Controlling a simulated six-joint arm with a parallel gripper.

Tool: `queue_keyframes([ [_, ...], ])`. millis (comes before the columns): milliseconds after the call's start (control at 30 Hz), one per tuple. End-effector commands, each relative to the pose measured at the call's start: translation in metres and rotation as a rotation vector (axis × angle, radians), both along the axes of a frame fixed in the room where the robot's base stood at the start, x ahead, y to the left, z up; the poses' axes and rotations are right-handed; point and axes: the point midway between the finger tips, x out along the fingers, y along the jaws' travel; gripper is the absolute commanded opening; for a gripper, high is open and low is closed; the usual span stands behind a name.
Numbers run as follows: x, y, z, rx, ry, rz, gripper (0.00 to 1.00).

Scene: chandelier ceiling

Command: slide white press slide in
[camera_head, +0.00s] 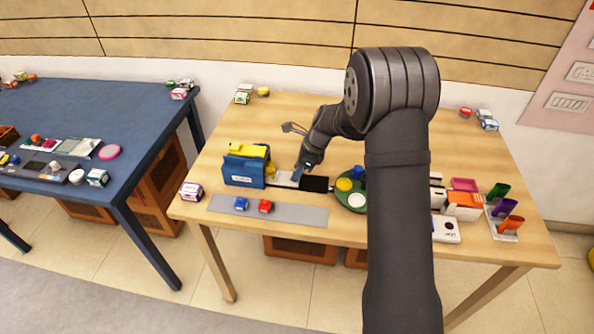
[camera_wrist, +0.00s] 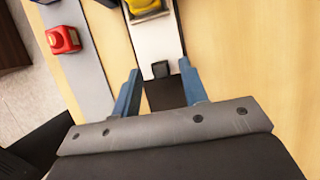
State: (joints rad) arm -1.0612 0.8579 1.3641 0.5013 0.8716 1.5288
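The blue press (camera_head: 245,166) with a yellow top stands at the left of the wooden table. The white press slide (camera_head: 284,177) extends from its right side. In the wrist view the white slide (camera_wrist: 157,38) carries a yellow piece (camera_wrist: 145,8) at its far end and a small dark knob (camera_wrist: 160,70) at its near end. A black strip (camera_head: 315,184) continues to the right of the slide. My gripper (camera_head: 300,174) is low over the slide's right end. In the wrist view my gripper (camera_wrist: 160,67) is open, its blue fingers on either side of the knob, with visible gaps.
A grey strip (camera_head: 290,212) with a blue block (camera_head: 241,204) and a red block (camera_head: 265,206) lies in front. A green round tray (camera_head: 347,205) with several coloured pieces is to the right. A purple-and-white box (camera_head: 191,191) sits at the table's left edge.

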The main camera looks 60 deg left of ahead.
Motion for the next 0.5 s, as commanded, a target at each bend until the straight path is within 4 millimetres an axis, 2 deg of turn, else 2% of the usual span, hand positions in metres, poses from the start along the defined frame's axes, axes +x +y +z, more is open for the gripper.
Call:
queue_keyframes([
  [133, -0.0029, 0.0026, -0.0086, -0.001, 0.001, 0.000, 0.40],
  [400, -0.0032, 0.0031, -0.0100, 0.000, 0.000, 0.000, 0.40],
  [433, -0.0033, 0.0031, -0.0099, 0.000, 0.000, 0.000, 0.38],
  [500, -0.0032, 0.0031, -0.0099, 0.000, 0.000, 0.000, 0.24],
])
